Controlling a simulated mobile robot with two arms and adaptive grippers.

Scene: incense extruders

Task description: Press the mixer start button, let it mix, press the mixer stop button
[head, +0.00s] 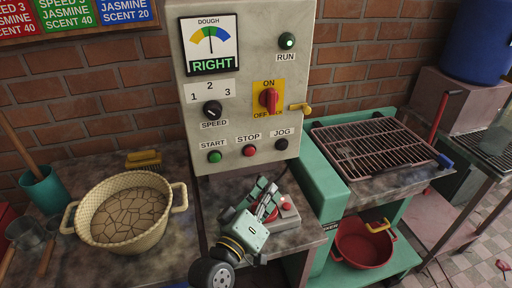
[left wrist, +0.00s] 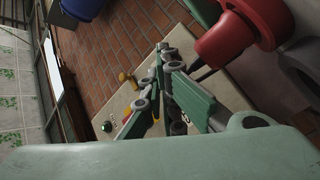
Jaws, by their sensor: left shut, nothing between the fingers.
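The grey control panel (head: 245,100) stands upright against the brick wall. Along its lower edge are the green START button (head: 215,156), the red STOP button (head: 249,151) and the black JOG button (head: 281,144). The green RUN lamp (head: 287,41) looks lit. The dough gauge (head: 210,45) has its needle near the middle and reads RIGHT. My left gripper (head: 270,188) is shut and empty, below and in front of STOP and JOG, apart from the panel. In the left wrist view its fingers (left wrist: 161,52) partly cover the panel (left wrist: 190,70). My right gripper is not in view.
A grey box with a red button (head: 287,207) sits right beside my left gripper. A woven basin of cracked dough (head: 160,236) stands left. A red and yellow ON/OFF switch (head: 268,98) and yellow knob (head: 301,107) are on the panel. A rack (head: 375,150) lies right.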

